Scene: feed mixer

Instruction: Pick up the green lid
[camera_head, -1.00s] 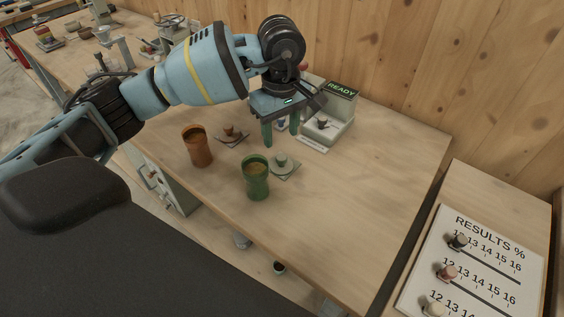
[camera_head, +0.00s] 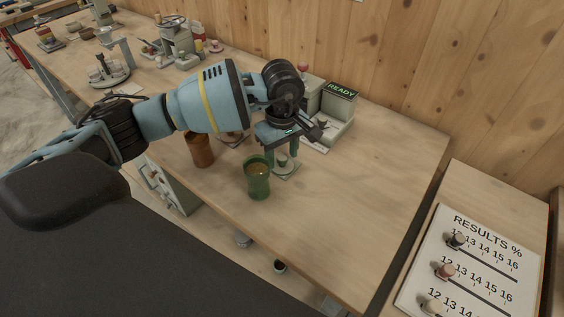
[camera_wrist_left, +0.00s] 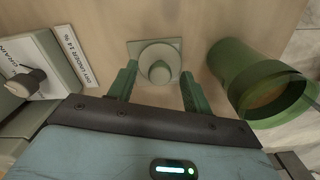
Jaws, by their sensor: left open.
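The green lid (camera_head: 282,163), a pale grey-green disc with a round knob, lies on a small square pad (camera_head: 286,176) beside the green cup (camera_head: 257,181). It also shows in the left wrist view (camera_wrist_left: 159,63), centred ahead of the fingers. My left gripper (camera_head: 281,153) is open and points down over the lid, one finger on each side of it in the picture. The wrist view shows the knob between the two fingertips (camera_wrist_left: 158,75); I cannot tell whether they touch it. The green cup stands open at the right of the wrist view (camera_wrist_left: 262,85). My right gripper is not in view.
A brown cup (camera_head: 201,152) stands left of the green cup, with another lid on a pad partly hidden behind my arm. The right of the table is clear.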

